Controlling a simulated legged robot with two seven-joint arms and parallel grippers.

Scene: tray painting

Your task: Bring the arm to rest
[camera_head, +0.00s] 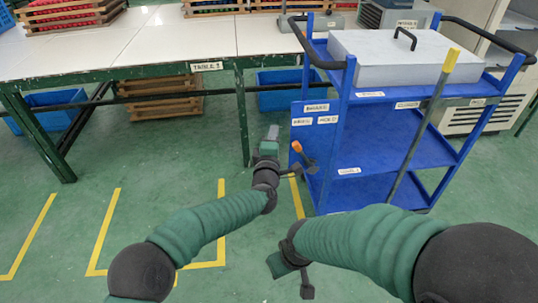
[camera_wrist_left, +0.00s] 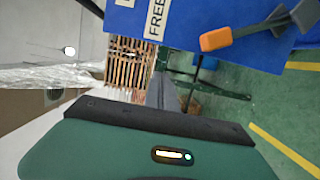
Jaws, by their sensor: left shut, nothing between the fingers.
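My left arm reaches in from the left in the head view. Its gripper (camera_head: 272,133) is held up in front of the table's edge, left of the blue cart. Its fingers are shut and empty; they show as a grey wedge in the left wrist view (camera_wrist_left: 165,95). My right arm comes in from the right and bends down in front of the cart. The right gripper (camera_head: 291,279) is low over the floor at the bottom middle, and I cannot tell whether its fingers are apart. I see nothing held in it.
The blue cart (camera_head: 375,140) carries a grey lidded box (camera_head: 385,62). An orange-ended grey lever (camera_head: 310,162) sticks out at its left side, close to my left gripper. A white-topped table (camera_head: 150,45) with wooden racks (camera_head: 70,14) stands behind. Green floor at the lower left is clear.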

